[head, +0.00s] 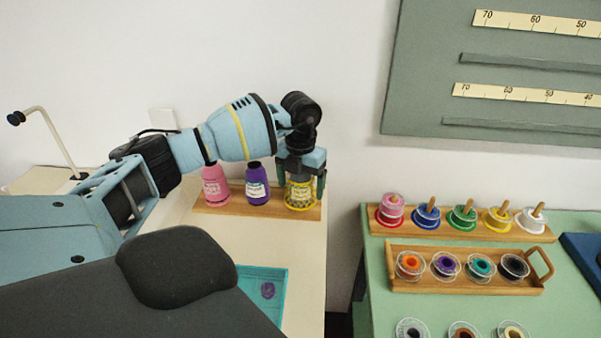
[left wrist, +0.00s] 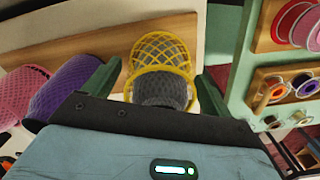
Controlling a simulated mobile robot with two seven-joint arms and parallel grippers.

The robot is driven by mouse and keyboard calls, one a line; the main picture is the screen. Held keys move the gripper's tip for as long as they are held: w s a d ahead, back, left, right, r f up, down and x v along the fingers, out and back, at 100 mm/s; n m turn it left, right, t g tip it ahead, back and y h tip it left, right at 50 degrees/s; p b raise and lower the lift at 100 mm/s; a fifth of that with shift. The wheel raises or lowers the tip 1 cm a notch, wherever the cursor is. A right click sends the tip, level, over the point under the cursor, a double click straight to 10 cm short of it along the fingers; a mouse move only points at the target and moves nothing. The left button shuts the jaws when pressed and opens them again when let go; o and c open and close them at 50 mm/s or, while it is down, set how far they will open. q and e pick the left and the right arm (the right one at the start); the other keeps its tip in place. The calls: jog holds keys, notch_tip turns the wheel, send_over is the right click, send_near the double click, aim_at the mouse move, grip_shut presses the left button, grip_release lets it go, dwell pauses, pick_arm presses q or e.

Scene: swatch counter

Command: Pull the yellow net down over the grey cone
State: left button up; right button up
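The grey cone (left wrist: 160,90) stands at the right end of a wooden rack, with a pale label showing in the head view. The yellow net (left wrist: 160,47) is around it. In the left wrist view, the net's open mesh lies at the top and a yellow band crosses in front of the grey surface. How far the net covers the cone I cannot tell. My left gripper (head: 300,185) points down over the cone, one finger on each side. The fingers are wide apart, with thin gaps seeming to show beside the net. My right gripper is not in view.
A pink-netted cone (head: 215,187) and a purple-netted cone (head: 257,185) stand close by on the same wooden rack (head: 228,208). A teal tray (head: 272,279) lies in front. Ribbon spools fill racks on the green table (head: 380,268), across a gap to the right.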

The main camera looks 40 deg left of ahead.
pick_arm(q)
jog(key=shift+o, duration=0.6)
jog(key=shift+r, duration=0.1)
jog(key=shift+r, duration=3.85)
